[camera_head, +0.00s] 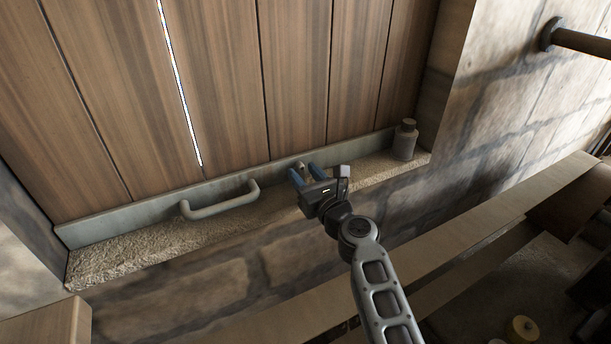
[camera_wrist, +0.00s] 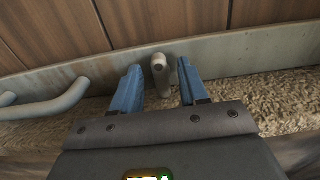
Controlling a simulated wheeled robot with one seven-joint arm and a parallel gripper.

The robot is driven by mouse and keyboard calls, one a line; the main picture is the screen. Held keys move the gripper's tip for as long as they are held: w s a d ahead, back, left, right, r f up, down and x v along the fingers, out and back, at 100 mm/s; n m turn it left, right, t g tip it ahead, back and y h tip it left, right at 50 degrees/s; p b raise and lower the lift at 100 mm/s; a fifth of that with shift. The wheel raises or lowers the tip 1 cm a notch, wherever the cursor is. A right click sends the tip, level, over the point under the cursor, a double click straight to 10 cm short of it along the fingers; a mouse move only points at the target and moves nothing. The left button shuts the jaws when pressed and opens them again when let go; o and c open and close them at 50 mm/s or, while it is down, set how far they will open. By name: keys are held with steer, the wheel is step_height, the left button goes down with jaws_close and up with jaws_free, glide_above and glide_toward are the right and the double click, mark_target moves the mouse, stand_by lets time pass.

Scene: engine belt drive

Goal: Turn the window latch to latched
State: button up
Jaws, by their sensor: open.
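The window latch (camera_wrist: 161,76) is a small grey lever on the grey metal rail at the bottom of the wooden shutter. In the wrist view it stands upright, its rounded pivot end at the top. My gripper (camera_wrist: 160,84) is open, with one blue finger on each side of the latch and visible gaps between. In the head view my gripper (camera_head: 307,173) is at the rail, and the latch (camera_head: 301,165) shows only in small part between the fingers. I cannot tell how deep the fingers reach around it.
A grey bar handle (camera_head: 220,203) juts from the rail (camera_head: 120,219) to the left of my gripper. Wooden boards (camera_head: 480,212) run below the sill.

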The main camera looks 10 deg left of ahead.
steer(key=shift+c, duration=0.4)
jaws_close()
